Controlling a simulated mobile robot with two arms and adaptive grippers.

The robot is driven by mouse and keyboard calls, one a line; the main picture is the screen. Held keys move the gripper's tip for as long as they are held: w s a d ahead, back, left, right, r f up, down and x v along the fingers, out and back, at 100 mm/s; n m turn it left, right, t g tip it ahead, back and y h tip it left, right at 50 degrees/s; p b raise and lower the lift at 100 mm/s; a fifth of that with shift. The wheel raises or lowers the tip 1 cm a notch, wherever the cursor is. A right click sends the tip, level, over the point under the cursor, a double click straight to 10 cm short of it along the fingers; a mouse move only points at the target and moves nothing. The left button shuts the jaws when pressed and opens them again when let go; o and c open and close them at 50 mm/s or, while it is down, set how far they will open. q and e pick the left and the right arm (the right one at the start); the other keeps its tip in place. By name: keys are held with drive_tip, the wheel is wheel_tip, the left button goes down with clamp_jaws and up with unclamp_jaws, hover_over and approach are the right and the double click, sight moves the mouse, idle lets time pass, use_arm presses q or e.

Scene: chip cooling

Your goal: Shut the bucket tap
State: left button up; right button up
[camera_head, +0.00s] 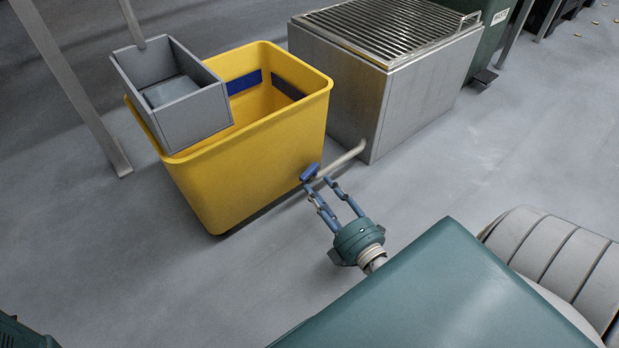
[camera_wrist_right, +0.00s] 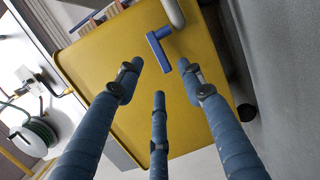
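The yellow bucket (camera_head: 250,150) stands on the floor left of centre in the head view; its yellow wall (camera_wrist_right: 130,60) fills much of the right wrist view. The blue tap handle (camera_head: 310,172) is on the bucket's near right side, and it also shows in the right wrist view (camera_wrist_right: 158,48) as a bent lever beside a pale pipe (camera_wrist_right: 175,12). My right gripper (camera_head: 318,186) is right at the tap, its three blue fingers spread. In the wrist view the fingertips (camera_wrist_right: 160,70) lie just short of the handle, with nothing between them. My left gripper is out of view.
A grey open box (camera_head: 185,115) overlaps the bucket's left rim. A pale pipe (camera_head: 345,160) runs toward a metal cabinet (camera_head: 345,95) with a slatted top. A thin post (camera_head: 75,90) stands at left. The grey floor in front of the bucket is clear.

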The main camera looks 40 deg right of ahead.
sight(308, 176)
drive_tip(key=w, duration=0.2)
drive_tip(key=w+b, duration=0.1)
drive_tip(key=w, duration=0.1)
drive_tip(key=w+b, duration=0.1)
drive_tip(key=shift+w+d, duration=0.3)
drive_tip(key=shift+w, duration=0.1)
clamp_jaws()
